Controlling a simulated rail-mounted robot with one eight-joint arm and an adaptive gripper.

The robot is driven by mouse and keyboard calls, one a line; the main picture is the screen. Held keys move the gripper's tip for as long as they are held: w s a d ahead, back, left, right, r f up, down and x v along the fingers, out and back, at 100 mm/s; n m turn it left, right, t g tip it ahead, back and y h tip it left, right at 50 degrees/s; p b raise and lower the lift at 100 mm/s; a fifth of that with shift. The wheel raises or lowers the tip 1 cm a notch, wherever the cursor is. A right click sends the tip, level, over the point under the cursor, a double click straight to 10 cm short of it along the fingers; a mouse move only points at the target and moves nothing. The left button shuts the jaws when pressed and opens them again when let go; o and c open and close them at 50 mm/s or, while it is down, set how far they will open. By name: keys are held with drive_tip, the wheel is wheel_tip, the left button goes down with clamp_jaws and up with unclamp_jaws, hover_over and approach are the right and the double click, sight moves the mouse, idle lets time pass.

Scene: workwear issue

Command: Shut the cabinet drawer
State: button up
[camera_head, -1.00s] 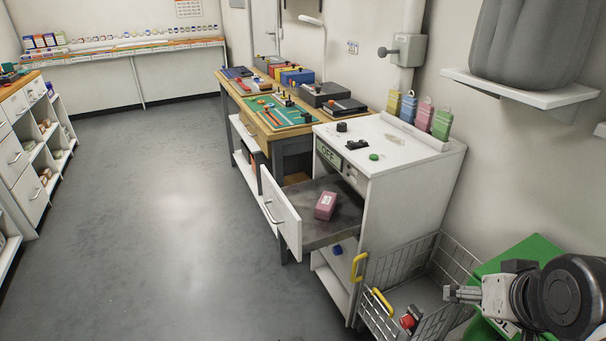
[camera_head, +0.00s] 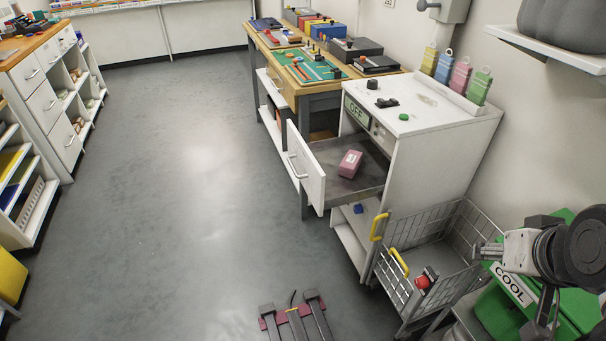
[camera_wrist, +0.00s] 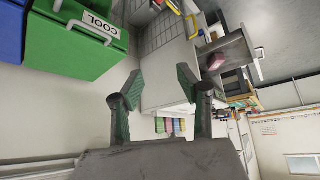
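The white cabinet (camera_head: 430,170) stands against the right wall, with a switch panel reading OFF on its front. Its drawer (camera_head: 308,176) is pulled well out to the left, with a silver handle on its front. A pink box (camera_head: 350,163) lies inside it. The drawer also shows in the wrist view (camera_wrist: 238,50), upside down at upper right. My gripper (camera_head: 490,250) is at the right, beyond the wire basket and well apart from the drawer. In the wrist view my gripper (camera_wrist: 158,88) has its two green-padded fingers apart with nothing between them.
A wire basket (camera_head: 455,240) with yellow handles and a red item stands by the cabinet's near side. A green bin (camera_head: 490,310) marked COOL is below my arm. A workbench (camera_head: 320,85) adjoins the cabinet.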

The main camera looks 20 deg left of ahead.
drive_tip(key=w+a+n, duration=0.1)
drive_tip(key=w+a+r+n, duration=0.1)
drive_tip(key=w, duration=0.1)
drive_tip(key=w+a+r+n+g, duration=0.1)
drive_tip(key=w, duration=0.1)
drive_tip(key=shift+w+r+b, duration=0.2)
drive_tip(key=shift+b, duration=0.1)
clamp_jaws()
drive_tip(key=w+a+f+n+g+h+b, duration=0.1)
drive_tip(key=w+a+n+g+b, duration=0.1)
drive_tip(key=w+a+n, duration=1.25)
drive_tip(key=w+a+f+n+g+h+b, duration=0.1)
drive_tip(key=w+a+f, duration=0.35)
drive_tip(key=a, duration=0.25)
drive_tip(key=w+a+f, duration=0.3)
drive_tip(key=w+a, duration=0.2)
drive_tip(key=a, duration=0.3)
drive_tip(key=a+f+n+h+b, duration=0.1)
drive_tip(key=a+f+n, duration=0.5)
drive_tip(key=a+f, duration=0.8)
drive_tip(key=b, duration=0.3)
hover_over(312, 194)
drive_tip(key=s+a, duration=0.1)
drive_tip(key=a, duration=0.1)
drive_tip(key=shift+h, duration=0.3)
drive_tip(key=shift+s+d+f, duration=0.1)
drive_tip(key=shift+d+f, duration=0.05)
drive_tip(key=shift+f, duration=1.7)
drive_tip(key=shift+s+d+f, duration=0.1)
drive_tip(key=shift+f, duration=1.75)
